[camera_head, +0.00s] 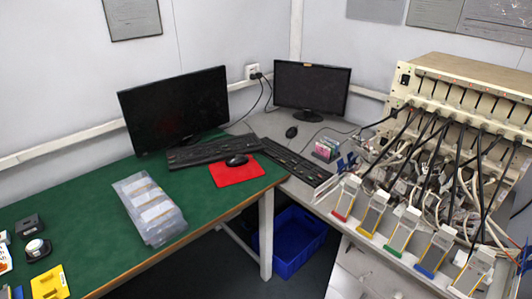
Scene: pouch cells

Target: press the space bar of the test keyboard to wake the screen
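Two black keyboards are in view, and I cannot tell by label which is the test keyboard. One keyboard (295,162) lies slanted on the grey desk, near the smaller right monitor (312,88). The other keyboard (205,153) lies on the green table in front of the larger left monitor (175,107). Both screens are dark. The space bars are too small to make out. Neither of my grippers is in view.
A black mouse (237,160) rests on a red mat (228,175); another mouse (291,132) is on the grey desk. Clear plastic trays (150,208) stand on the green table (90,235). A cable-filled tester rack (440,75) stands right. A blue bin (297,238) is below.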

